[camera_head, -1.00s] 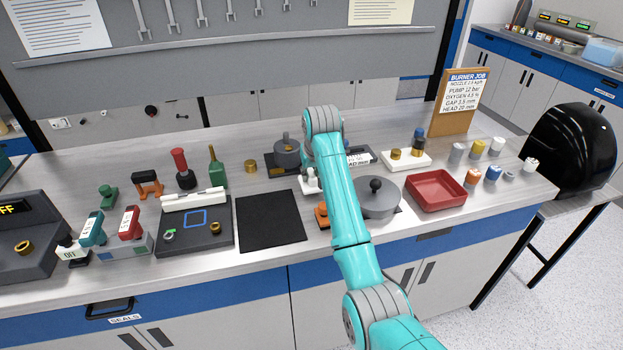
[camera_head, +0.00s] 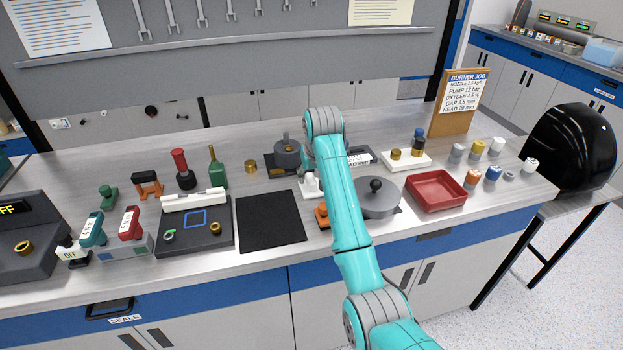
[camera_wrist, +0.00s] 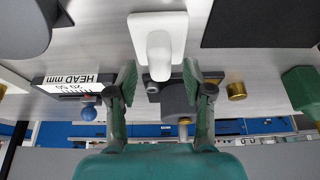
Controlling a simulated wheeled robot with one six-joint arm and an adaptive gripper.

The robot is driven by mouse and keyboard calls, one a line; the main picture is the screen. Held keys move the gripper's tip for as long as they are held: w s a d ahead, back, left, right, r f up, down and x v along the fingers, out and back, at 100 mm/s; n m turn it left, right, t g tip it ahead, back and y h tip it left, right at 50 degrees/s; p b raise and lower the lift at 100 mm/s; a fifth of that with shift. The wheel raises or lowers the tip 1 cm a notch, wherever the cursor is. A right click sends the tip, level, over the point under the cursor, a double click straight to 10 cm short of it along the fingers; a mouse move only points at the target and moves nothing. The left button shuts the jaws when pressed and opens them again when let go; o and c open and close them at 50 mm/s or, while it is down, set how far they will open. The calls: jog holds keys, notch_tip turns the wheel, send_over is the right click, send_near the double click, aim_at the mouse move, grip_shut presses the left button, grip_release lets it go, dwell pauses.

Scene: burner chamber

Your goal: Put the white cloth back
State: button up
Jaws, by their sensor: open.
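A white, cloth-like piece with a raised, rounded lobe (camera_wrist: 158,52) rests on a flat white base (camera_wrist: 143,22) on the bench in the wrist view. It shows in the head view (camera_head: 308,186) just left of my forearm, partly hidden. My gripper (camera_wrist: 160,75) is open, with one dark green finger on each side of the lobe's narrow end in the picture. Nothing is visibly clamped between the fingers. Whether a finger touches the lobe I cannot tell. In the head view my arm hides the gripper.
A black mat (camera_head: 270,222) lies left of the white piece. A grey lidded round pan (camera_head: 376,202) and a red tray (camera_head: 436,190) stand right. A dark grey cylindrical device (camera_wrist: 178,98) and a brass piece (camera_wrist: 236,91) are close to the fingers. An orange item (camera_head: 321,215) sits in front.

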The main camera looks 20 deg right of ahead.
jog(key=v, duration=0.9)
jog(key=shift+r, duration=0.3)
jog(key=shift+f, duration=0.1)
